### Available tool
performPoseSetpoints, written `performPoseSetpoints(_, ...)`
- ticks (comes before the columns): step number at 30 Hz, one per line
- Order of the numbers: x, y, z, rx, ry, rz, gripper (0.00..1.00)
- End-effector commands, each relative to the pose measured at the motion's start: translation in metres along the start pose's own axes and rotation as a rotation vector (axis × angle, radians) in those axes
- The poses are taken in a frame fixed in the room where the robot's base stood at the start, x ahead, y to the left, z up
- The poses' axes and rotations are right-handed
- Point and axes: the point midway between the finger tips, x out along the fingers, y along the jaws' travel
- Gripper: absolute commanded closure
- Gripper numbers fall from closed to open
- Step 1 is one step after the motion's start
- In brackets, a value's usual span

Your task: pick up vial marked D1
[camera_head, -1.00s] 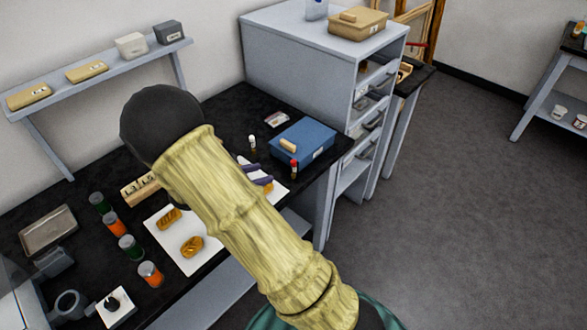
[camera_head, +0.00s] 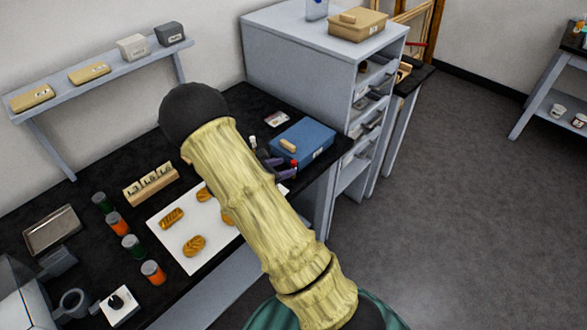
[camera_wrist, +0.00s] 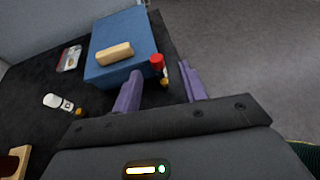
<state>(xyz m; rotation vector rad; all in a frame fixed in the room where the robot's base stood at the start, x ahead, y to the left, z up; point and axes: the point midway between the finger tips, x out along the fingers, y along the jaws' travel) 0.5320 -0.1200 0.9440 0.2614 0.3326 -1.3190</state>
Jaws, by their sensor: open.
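A red-capped vial (camera_wrist: 157,62) with amber contents shows between and just beyond my fingertips in the wrist view. In the head view its red cap (camera_head: 294,163) shows beside my fingers, in front of the blue box. A white-capped vial (camera_wrist: 62,103) with a pale label stands to the left in the wrist view; in the head view its cap (camera_head: 253,140) shows beside my arm. I cannot read D1 on either vial. My gripper (camera_wrist: 160,78) has its two purple fingers apart, with nothing held. In the head view my arm hides most of the gripper (camera_head: 282,168).
A blue box (camera_head: 303,140) with a tan piece on top stands close behind the red-capped vial. A small packet (camera_head: 277,118) lies beyond. The bench edge is close right.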

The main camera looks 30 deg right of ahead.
Motion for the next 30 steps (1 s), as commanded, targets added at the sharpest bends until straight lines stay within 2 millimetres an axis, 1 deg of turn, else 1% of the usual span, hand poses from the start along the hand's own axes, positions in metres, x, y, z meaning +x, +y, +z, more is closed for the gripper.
performPoseSetpoints(1, 0.008, 0.001, 0.003, 0.000, 0.000, -0.004, 0.57)
performPoseSetpoints(4, 0.023, 0.002, 0.003, 0.001, -0.001, -0.004, 0.57)
performPoseSetpoints(8, 0.034, 0.003, 0.002, 0.001, -0.001, 0.000, 0.57)
performPoseSetpoints(24, 0.035, 0.003, 0.002, 0.001, -0.001, 0.001, 0.57)
performPoseSetpoints(26, 0.035, 0.003, 0.002, 0.001, -0.001, 0.001, 0.69)
performPoseSetpoints(30, 0.035, 0.003, 0.002, 0.001, -0.001, 0.001, 0.97)
